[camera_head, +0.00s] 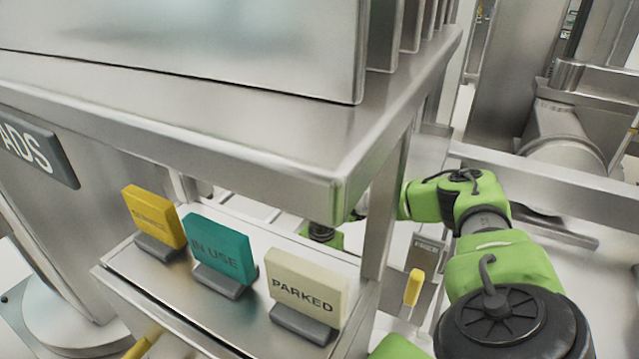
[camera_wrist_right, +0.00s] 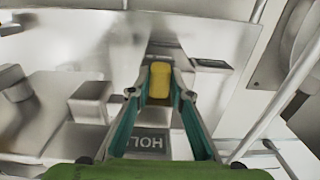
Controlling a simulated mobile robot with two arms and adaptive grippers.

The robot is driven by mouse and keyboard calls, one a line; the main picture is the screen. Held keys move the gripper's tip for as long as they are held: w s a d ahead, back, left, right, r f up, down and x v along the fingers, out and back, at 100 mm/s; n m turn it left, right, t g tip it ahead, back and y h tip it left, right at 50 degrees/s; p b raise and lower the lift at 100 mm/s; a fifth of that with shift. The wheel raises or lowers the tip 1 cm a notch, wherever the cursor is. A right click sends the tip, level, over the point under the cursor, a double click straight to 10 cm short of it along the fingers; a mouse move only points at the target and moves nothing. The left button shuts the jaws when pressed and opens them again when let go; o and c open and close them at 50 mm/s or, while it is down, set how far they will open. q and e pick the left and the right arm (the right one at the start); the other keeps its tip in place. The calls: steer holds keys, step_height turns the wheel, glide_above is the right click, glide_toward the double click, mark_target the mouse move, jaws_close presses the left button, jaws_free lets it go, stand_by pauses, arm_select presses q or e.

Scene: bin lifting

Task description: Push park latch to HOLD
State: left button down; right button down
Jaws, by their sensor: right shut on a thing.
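The park latch's yellow knob (camera_wrist_right: 160,82) stands between the fingertips of my right gripper (camera_wrist_right: 158,92) in the right wrist view. The teal-lined fingers are shut on it from both sides. A grey plate reading HOLD, partly cut off (camera_wrist_right: 146,143), lies below the knob, nearer my wrist. A dark plate (camera_wrist_right: 212,63) lies beyond the knob; its text is too small to read. In the head view my right arm passes behind the steel post, and the gripper is hidden. My left gripper is not in view.
A steel shelf (camera_head: 380,130) overhangs a ledge with yellow, teal IN USE (camera_head: 218,250) and cream PARKED (camera_head: 305,290) cards. A steel post (camera_head: 385,215) stands beside my right arm. A separate-looking yellow handle (camera_head: 413,287) stands right of the post.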

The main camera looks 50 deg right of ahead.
steer(key=c, duration=1.8)
jaws_free()
steer(key=shift+s+d, duration=0.15)
steer(key=shift+s, duration=0.2)
steer(key=shift+c, duration=0.2)
steer(key=shift+w, duration=0.1)
steer(key=shift+r, duration=0.2)
step_height(320, 180, up, 12)
steer(key=shift+f, duration=0.2)
